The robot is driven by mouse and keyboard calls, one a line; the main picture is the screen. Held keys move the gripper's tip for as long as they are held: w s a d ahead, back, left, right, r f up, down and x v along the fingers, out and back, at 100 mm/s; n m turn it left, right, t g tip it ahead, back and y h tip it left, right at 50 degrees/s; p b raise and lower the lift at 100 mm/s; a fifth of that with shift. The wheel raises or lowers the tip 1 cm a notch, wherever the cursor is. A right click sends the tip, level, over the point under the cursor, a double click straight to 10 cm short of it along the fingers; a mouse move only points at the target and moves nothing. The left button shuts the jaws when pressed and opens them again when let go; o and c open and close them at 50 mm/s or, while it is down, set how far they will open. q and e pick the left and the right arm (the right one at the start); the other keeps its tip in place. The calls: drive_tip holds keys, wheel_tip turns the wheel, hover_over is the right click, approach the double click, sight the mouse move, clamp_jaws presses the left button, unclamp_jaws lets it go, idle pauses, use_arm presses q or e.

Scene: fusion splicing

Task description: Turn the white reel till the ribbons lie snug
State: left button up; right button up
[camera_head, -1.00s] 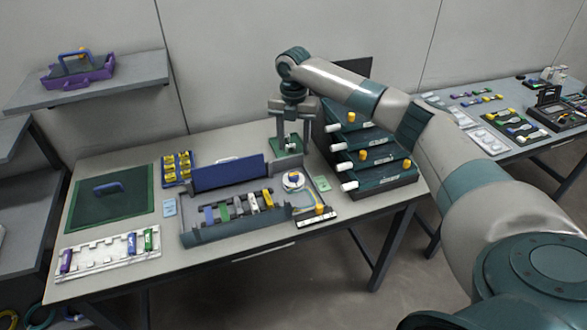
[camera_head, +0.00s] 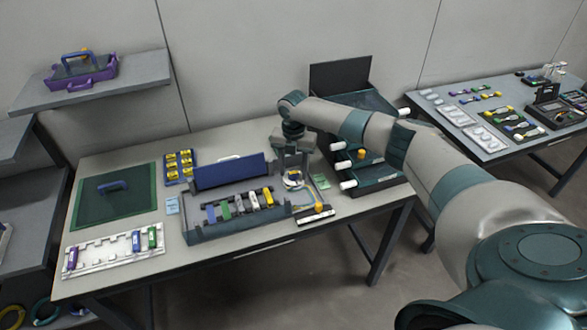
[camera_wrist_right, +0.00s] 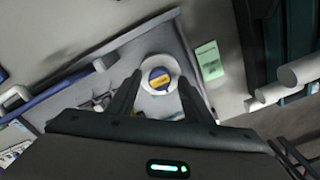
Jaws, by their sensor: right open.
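The white reel (camera_wrist_right: 147,67) lies in the right end of the grey splicing tray (camera_head: 240,230), with a blue and yellow hub (camera_wrist_right: 160,78) at its middle. In the head view the reel (camera_head: 293,186) is partly hidden under my right gripper (camera_head: 292,168). My right gripper (camera_wrist_right: 160,80) is open and points down over the reel, one finger to each side of the hub. I cannot tell whether the fingers touch it. Thin yellowish ribbons (camera_head: 311,196) run beside the reel; their snugness is too small to tell. My left gripper is not in view.
A raised blue panel (camera_head: 232,170) stands behind the tray. Dark drawers with white handles (camera_head: 348,185) stand close on the right. A green card (camera_wrist_right: 209,61) lies beside the tray. A green mat (camera_head: 115,205) and a white rack (camera_head: 110,252) lie at left.

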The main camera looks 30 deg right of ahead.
drive_tip(key=c, duration=1.1)
drive_tip(key=shift+o, duration=0.2)
drive_tip(key=shift+m, duration=0.3)
drive_tip(key=m+p, duration=0.2)
drive_tip(key=m, duration=0.1)
drive_tip(key=shift+r, duration=0.15)
drive_tip(key=m+p, duration=0.2)
drive_tip(key=m, duration=0.2)
drive_tip(key=shift+w+m, duration=0.1)
drive_tip(key=shift+m, duration=0.3)
drive_tip(key=m+p, duration=0.2)
drive_tip(key=m, duration=0.2)
drive_tip(key=shift+m, duration=0.3)
drive_tip(key=shift+w+m+p, duration=0.1)
drive_tip(key=shift+m+p, duration=1.1)
drive_tip(key=shift+m, duration=1.1)
